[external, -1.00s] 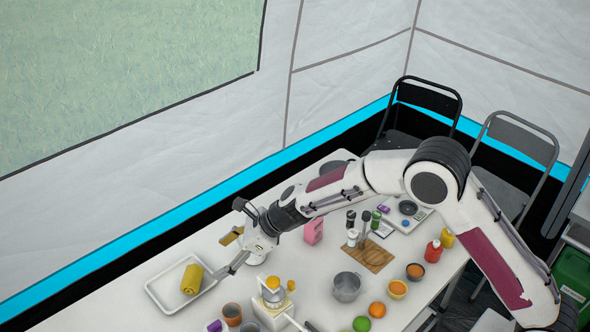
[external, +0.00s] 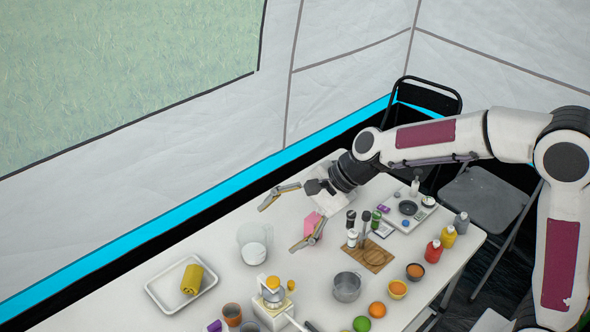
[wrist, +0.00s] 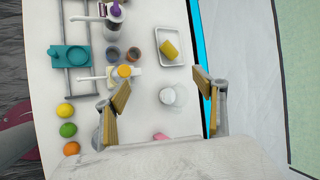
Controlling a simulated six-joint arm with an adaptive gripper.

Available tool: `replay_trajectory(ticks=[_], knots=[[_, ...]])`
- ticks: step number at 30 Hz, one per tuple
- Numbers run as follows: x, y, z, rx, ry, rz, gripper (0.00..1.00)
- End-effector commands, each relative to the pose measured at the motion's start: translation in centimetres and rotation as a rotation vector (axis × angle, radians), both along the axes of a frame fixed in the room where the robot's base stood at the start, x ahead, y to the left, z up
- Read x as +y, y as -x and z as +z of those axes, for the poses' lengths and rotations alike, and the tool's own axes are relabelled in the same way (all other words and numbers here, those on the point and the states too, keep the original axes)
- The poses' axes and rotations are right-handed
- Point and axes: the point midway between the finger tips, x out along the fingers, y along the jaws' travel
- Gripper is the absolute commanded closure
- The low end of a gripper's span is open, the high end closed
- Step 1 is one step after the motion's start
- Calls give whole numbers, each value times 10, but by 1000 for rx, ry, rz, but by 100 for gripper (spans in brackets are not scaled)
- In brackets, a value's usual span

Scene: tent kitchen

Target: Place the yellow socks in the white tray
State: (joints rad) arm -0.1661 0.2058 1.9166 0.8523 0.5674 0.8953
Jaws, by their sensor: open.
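The yellow socks (external: 192,279), a rolled bundle, lie inside the white tray (external: 154,292) at the left end of the table. In the wrist view the socks (wrist: 171,50) also rest in the tray (wrist: 163,32), toward the top. My gripper (external: 287,221) is open and empty. It is above the back of the table, to the right of the tray and well apart from it. In the wrist view its two fingers (wrist: 159,104) are spread wide, with the socks farther off beyond them.
A clear pitcher (external: 253,245) stands between my gripper and the tray. A juicer (external: 271,298) and brown cups (external: 232,313) are near the front. A pink object (external: 313,227) is just beside my gripper. A pot (external: 346,287) and a wooden board (external: 377,257) stand to the right.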

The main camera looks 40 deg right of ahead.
Motion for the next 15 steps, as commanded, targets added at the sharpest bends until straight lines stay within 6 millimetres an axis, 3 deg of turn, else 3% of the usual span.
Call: replay_trajectory(ticks=[6,15], knots=[[-25,45,24,-94,137,157,30],[-61,108,42,-201,339,368,30]])
